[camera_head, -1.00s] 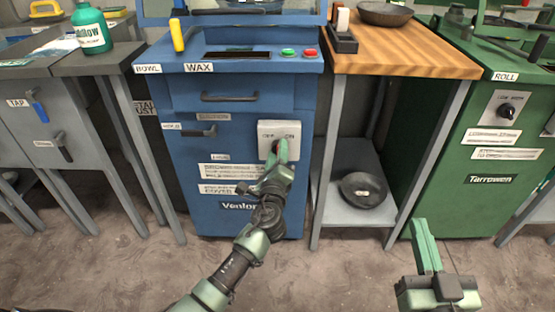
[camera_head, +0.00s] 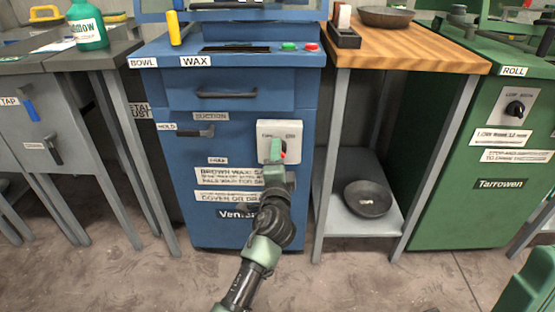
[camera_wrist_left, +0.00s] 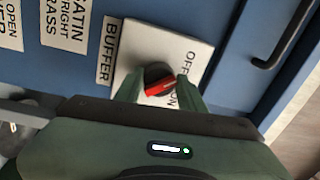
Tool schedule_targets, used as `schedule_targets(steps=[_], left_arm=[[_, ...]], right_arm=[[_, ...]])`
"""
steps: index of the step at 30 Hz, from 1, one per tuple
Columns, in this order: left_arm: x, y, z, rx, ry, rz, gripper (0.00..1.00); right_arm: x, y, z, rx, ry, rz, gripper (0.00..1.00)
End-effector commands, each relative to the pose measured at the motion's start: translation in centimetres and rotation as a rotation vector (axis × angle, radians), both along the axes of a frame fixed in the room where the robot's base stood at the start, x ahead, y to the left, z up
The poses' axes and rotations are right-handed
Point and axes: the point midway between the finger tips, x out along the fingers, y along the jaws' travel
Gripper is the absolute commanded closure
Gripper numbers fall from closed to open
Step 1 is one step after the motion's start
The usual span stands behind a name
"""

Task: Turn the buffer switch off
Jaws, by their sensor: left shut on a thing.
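The buffer switch is a pale square plate (camera_head: 291,132) on the blue cabinet, with OFF at its upper left and ON at its upper right. My left gripper (camera_head: 273,163) is at the plate's lower part, covering most of the knob. In the left wrist view, the gripper's two fingers (camera_wrist_left: 159,92) are shut on the dark knob with a red bar (camera_wrist_left: 160,88). The BUFFER label (camera_wrist_left: 107,50) is beside the plate.
A green part of my right arm (camera_head: 528,285) shows at the lower right corner. A blue cabinet handle (camera_wrist_left: 285,35) is near the plate. A wooden-topped table (camera_head: 430,45) stands to the right. Another dial (camera_head: 515,108) is on the green cabinet. The floor in front is clear.

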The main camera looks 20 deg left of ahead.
Motion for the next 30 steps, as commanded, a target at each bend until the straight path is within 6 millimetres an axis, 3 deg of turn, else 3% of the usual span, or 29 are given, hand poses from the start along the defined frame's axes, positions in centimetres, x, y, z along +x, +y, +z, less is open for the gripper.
schedule_targets(steps=[22, 23, 24, 30], left_arm=[[-0.03, -0.06, -0.42, -0.087, -0.016, 0.0, 1.0], [-0.03, -0.06, -0.42, -0.087, -0.016, 0.0, 0.52], [-0.03, -0.06, -0.42, -0.086, -0.017, 0.001, 0.41], [-0.01, -0.04, -0.23, -0.084, -0.02, 0.0, 0.4]], right_arm=[[0.03, 0.01, -0.74, -0.001, 0.002, 0.0, 1.0], [0.03, 0.01, -0.74, -0.001, 0.002, 0.0, 1.0], [0.03, 0.01, -0.74, -0.001, 0.002, 0.0, 1.0], [0.02, 0.01, -0.73, -0.001, 0.002, 0.0, 1.0]])
